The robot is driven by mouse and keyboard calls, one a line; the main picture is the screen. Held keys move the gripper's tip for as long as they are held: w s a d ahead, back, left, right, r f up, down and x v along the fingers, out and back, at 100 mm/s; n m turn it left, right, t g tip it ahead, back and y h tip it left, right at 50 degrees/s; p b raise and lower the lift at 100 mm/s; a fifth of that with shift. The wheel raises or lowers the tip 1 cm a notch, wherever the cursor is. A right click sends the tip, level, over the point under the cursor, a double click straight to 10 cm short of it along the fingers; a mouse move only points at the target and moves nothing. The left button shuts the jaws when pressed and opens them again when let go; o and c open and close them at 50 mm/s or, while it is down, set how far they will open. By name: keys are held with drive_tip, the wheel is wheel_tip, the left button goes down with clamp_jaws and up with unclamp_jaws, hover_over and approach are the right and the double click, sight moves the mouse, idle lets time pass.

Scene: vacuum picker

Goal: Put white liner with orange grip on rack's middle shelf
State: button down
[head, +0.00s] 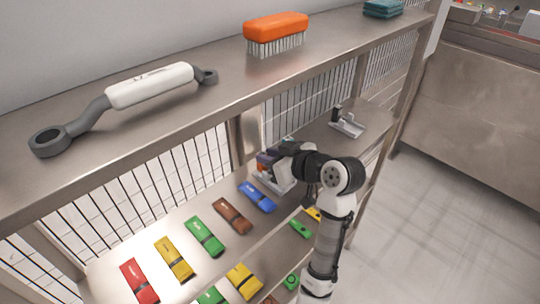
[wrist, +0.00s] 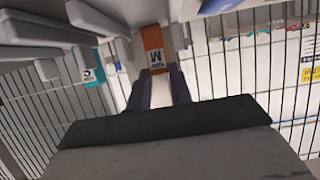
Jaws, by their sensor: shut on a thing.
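My gripper (head: 268,165) is low over the rack's shelf with the coloured bars, behind my forearm. It is shut on the orange grip, a bit of which shows at its jaws. The white liner (head: 270,184) shows just below the jaws, close to the shelf surface (head: 160,215); I cannot tell if it touches. In the wrist view the orange grip (wrist: 153,42), marked M, lies between the tips of my gripper's dark fingers (wrist: 157,75). The liner's far side is hidden by my arm.
Several coloured bars, such as the blue one (head: 257,196) and brown one (head: 232,215), lie left of the liner. A pale piece with a black grip (head: 347,122) stands to the right. The upper shelf (head: 215,95) overhangs, carrying an orange brush (head: 275,29). A wire grid (head: 150,188) backs the rack.

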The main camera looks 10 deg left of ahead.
drive_tip(key=c, duration=1.3)
unclamp_jaws()
drive_tip(key=shift+f, duration=0.1)
drive_tip(key=shift+o, duration=0.2)
drive_tip(key=shift+r, duration=0.3)
drive_tip(key=b+v, duration=0.2)
drive_tip(key=v, duration=1)
drive_tip(key=shift+f, duration=0.25)
